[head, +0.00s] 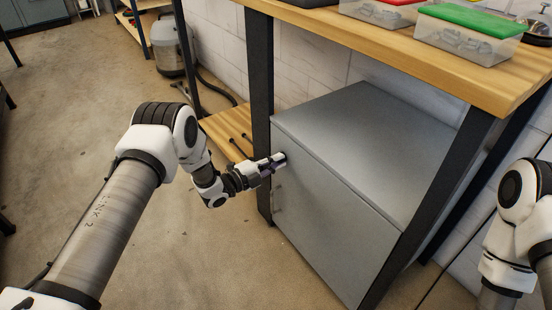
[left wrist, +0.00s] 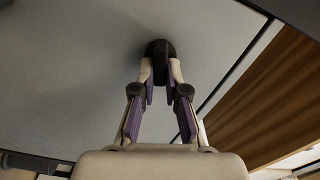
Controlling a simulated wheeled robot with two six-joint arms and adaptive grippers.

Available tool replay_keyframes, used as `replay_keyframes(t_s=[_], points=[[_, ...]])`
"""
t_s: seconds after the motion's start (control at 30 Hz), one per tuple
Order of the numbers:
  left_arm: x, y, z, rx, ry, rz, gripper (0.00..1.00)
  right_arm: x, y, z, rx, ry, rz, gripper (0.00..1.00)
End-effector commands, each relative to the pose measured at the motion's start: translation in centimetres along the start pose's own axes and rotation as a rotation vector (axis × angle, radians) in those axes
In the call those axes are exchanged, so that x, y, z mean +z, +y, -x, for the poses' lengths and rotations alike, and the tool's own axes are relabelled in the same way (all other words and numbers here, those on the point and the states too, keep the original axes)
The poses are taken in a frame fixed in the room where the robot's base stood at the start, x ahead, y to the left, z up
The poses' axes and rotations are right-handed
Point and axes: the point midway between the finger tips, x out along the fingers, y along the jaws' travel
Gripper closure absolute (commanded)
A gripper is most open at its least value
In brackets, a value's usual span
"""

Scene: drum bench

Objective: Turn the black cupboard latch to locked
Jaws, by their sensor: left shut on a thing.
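The black latch (left wrist: 159,48) is on the grey cupboard door, between the fingertips of my left gripper in the left wrist view. My left gripper (left wrist: 160,72) is shut on it, with a purple pad on each finger. In the head view my left gripper (head: 277,162) reaches the upper left part of the door of the grey cupboard (head: 330,205). There the fingers largely hide the latch, and its exact turn is hard to tell. My right gripper is out of view; only part of my right arm shows at the right edge.
The cupboard stands under a wooden bench (head: 400,40) with dark legs. A bar handle (head: 277,198) is on the door below the latch. Clear boxes with red and green lids (head: 470,20) stand on the bench. A vacuum cleaner (head: 170,48) stands behind. The floor at left is clear.

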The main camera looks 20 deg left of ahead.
Motion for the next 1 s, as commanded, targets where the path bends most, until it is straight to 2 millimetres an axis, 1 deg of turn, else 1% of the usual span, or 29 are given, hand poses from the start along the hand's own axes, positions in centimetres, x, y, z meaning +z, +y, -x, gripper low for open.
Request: replay_keyframes(t_s=[0.2, 0.4, 0.6, 1.0], points=[[-0.01, 0.10, 0.00, 0.001, -0.001, -0.153, 1.00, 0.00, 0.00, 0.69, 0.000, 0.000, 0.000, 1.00], [0.02, 0.29, 0.02, 0.002, -0.001, -0.243, 1.00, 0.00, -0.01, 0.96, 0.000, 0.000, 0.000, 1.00], [0.05, 0.36, 0.02, 0.002, -0.001, -0.284, 1.00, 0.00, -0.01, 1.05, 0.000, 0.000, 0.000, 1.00], [0.06, 0.39, 0.02, 0.002, 0.000, -0.291, 1.00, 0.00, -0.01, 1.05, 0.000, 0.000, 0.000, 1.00]])
